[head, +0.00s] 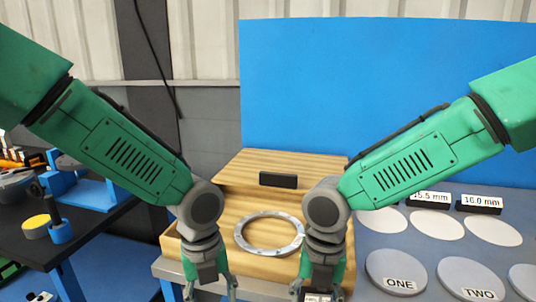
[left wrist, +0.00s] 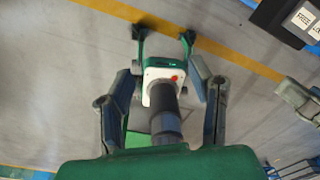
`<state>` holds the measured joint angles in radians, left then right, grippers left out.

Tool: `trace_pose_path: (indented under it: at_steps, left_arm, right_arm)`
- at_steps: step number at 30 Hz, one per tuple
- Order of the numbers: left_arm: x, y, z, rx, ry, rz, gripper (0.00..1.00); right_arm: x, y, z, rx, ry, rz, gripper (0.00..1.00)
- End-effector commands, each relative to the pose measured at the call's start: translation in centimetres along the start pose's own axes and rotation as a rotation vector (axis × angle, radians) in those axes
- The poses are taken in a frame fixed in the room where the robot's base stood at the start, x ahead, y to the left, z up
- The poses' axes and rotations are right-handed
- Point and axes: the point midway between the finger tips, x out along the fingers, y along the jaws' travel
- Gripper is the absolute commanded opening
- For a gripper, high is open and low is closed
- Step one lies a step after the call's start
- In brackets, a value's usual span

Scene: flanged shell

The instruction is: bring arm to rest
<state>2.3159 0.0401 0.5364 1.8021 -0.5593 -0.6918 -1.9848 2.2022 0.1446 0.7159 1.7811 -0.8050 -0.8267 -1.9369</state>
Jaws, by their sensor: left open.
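My left gripper (head: 210,289) hangs downward in the head view, in front of the left part of the wooden box. Its two fingers are apart with nothing seen between them, and the tips are near the picture's lower edge. My right gripper (head: 317,290) also points down, in front of the box's right part. A small dark piece with a light label (head: 318,297) shows at its fingers, cut off by the lower edge; I cannot tell whether it is gripped.
A grey metal ring (head: 270,250) lies on the wooden box (head: 240,203), with a black block (head: 278,180) behind it. To the right, white discs, grey discs marked ONE (head: 396,272) and TWO (head: 472,279), and size labels lie on a blue-grey table. A dark table (head: 85,232) stands left.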

Motion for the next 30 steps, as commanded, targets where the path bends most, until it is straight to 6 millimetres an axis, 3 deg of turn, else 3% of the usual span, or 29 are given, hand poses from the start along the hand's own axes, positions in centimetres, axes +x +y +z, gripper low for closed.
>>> trace_pose_path:
  at_steps: [8, 14, 17, 21, 27, 30]
  left_arm:
    - [6.4, 2.2, -3.2, -0.39, 0.084, -0.043, 0.48]
    - [12.6, 5.6, -6.5, -0.873, 0.16, -0.051, 0.48]
    - [16.3, 8.8, -9.0, -1.243, 0.186, -0.039, 0.48]
    - [20.3, 14.6, -12.5, -1.816, 0.162, -0.02, 0.48]
    - [22.5, 22.4, -15.6, -2.449, 0.028, -0.057, 0.48]
    - [22.6, 24.9, -16.4, -2.626, -0.03, -0.096, 0.48]
  right_arm:
    - [6.7, -1.1, -4.5, 0.387, 0.123, 0.058, 0.47]
    - [13.0, -3.5, -9.0, 0.889, 0.239, 0.07, 0.47]
    - [16.8, -6.2, -12.0, 1.286, 0.285, 0.05, 0.47]
    - [20.9, -11.7, -15.6, 1.906, 0.26, 0.019, 0.47]
    - [23.1, -20.2, -18.3, 2.594, 0.069, 0.069, 0.47]
    - [23.0, -23.1, -18.8, 2.78, -0.021, 0.122, 0.47]
